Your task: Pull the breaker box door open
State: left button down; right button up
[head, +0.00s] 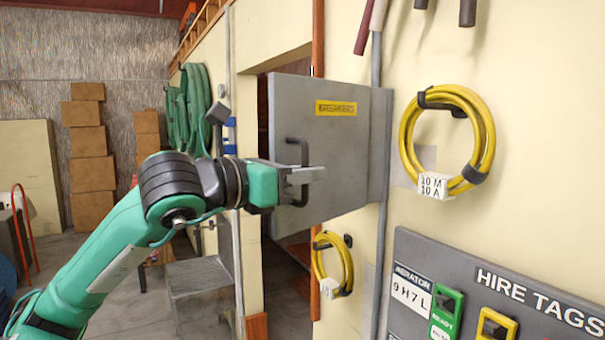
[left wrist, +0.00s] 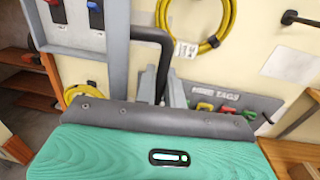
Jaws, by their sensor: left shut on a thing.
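The breaker box door (head: 335,155) is a grey panel with a yellow label (head: 336,108) in the head view. It stands swung out from the wall, its left edge nearer to me. Its black bar handle (head: 296,143) is on the left part of the face. My left gripper (head: 308,175) is shut on the handle. In the left wrist view the handle (left wrist: 152,36) runs down between the fingers (left wrist: 160,90), and the door (left wrist: 117,50) shows nearly edge-on. Left of it is a grey panel with red and blue switches (left wrist: 92,12). My right gripper is not in view.
Yellow cable coils (head: 447,140) and (head: 332,264) hang on the cream wall, right of and below the door. A grey hire tags board (head: 490,285) is at lower right. Green hoses (head: 190,105), stacked cartons (head: 88,155) and a grey step (head: 198,277) stand at left.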

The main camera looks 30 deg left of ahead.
pick_arm(q)
jog(key=shift+r, duration=0.1)
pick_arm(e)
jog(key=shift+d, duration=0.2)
pick_arm(q)
jog(key=c, duration=1.9)
grip_release()
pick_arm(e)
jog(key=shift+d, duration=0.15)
pick_arm(q)
jog(key=b+v, duration=0.8)
jog(key=v, duration=0.5)
jog(key=shift+s+a, duration=0.15)
jog(key=shift+s, duration=0.15)
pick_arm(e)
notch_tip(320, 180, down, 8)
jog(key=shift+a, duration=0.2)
